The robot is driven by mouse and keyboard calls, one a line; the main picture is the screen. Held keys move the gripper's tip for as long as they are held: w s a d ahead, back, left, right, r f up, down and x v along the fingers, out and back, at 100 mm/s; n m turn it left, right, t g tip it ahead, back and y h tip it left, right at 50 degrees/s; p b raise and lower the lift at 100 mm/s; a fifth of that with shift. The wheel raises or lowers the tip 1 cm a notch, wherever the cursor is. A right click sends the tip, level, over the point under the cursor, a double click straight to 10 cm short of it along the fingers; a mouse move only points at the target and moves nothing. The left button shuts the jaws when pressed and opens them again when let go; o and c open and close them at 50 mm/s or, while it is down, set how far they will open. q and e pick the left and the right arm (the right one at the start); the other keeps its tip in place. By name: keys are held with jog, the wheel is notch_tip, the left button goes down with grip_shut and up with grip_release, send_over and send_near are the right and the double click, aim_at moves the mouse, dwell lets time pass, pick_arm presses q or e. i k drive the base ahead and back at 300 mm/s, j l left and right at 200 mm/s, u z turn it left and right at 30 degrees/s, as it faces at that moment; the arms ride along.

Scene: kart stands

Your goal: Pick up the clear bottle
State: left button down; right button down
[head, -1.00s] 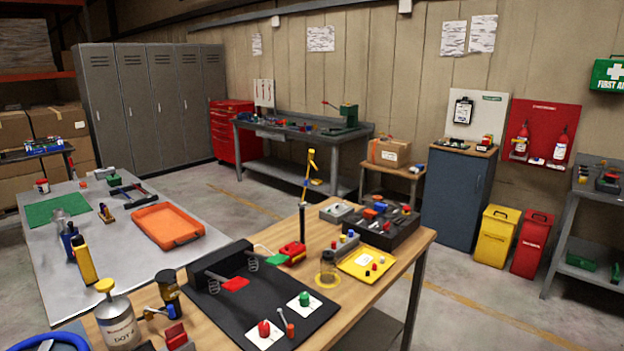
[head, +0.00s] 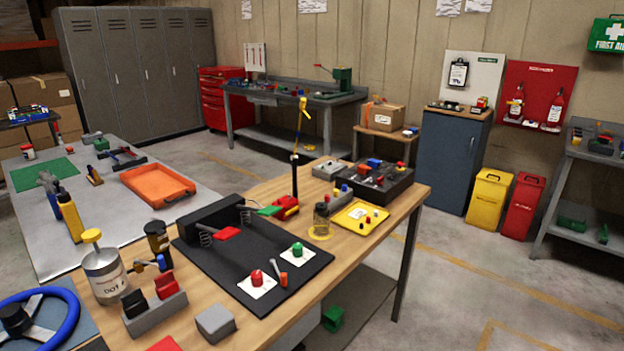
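Neither of my grippers shows in the head view.
The black mat (head: 300,275) holds red and green knobs on white cards. A dark parts box (head: 385,190) is behind the yellow tray. A blue steering wheel (head: 68,325) lies at the near left. Open floor (head: 455,275) lies right of the bench.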

aim_at(321, 212)
jog(key=i+l+u, duration=0.1)
jog(key=u, duration=0.55)
jog(key=i+l+u, duration=0.2)
jog(key=l+u, duration=0.25)
jog(key=l, duration=0.45)
jog(key=l+u, duration=0.45)
jog(key=l, duration=0.5)
jog(key=i, duration=0.05)
